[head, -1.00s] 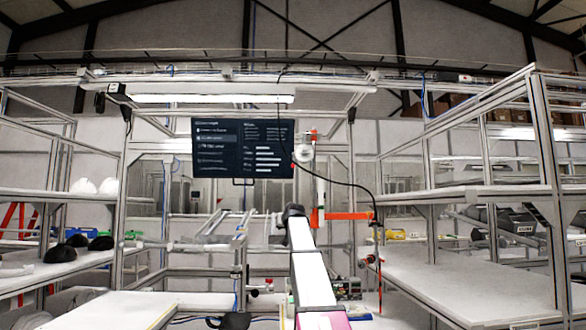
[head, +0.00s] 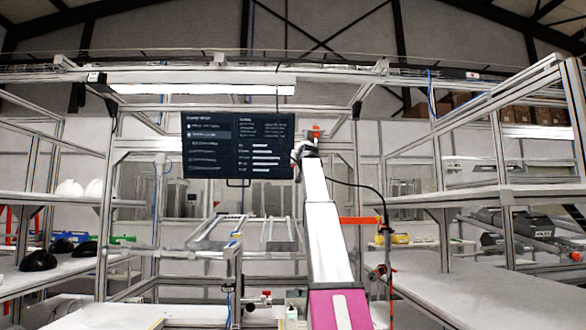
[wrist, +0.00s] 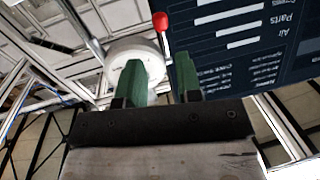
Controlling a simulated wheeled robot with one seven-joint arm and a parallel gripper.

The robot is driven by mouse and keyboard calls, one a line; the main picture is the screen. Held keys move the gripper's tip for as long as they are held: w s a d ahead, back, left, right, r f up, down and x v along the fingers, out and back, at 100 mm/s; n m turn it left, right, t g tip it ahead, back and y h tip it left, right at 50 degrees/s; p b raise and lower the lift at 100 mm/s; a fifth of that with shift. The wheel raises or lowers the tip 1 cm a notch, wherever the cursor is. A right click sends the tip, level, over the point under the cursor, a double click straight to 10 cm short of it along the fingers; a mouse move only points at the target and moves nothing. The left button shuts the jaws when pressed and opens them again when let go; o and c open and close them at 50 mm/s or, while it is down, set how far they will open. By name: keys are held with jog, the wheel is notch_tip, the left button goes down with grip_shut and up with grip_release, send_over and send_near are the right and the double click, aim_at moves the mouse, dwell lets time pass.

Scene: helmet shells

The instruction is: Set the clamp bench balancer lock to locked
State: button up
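The balancer (wrist: 128,50), a white round housing, shows in the wrist view behind and beside my left finger. A red-knobbed lever (wrist: 160,21) stands out beside it, seen just beyond the gap between my fingers. My gripper (wrist: 161,72) is open, with two green fingers apart and nothing between them. In the head view my arm reaches up to the balancer and mostly hides it. A red part (head: 316,131) shows just above the arm's end. Contact between fingers and lever cannot be told.
A dark monitor (head: 238,146) hangs close to the left of my arm's end; it fills the right of the wrist view (wrist: 250,40). An orange bar (head: 360,220) and a black hanging cable (head: 384,200) are on the right. Aluminium frames and shelves surround the bench.

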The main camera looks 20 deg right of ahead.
jog(key=w, duration=0.3)
jog(key=w+d, duration=0.1)
jog(key=w, duration=0.6)
jog(key=shift+w+d, duration=0.15)
jog(key=shift+w, duration=0.15)
grip_shut()
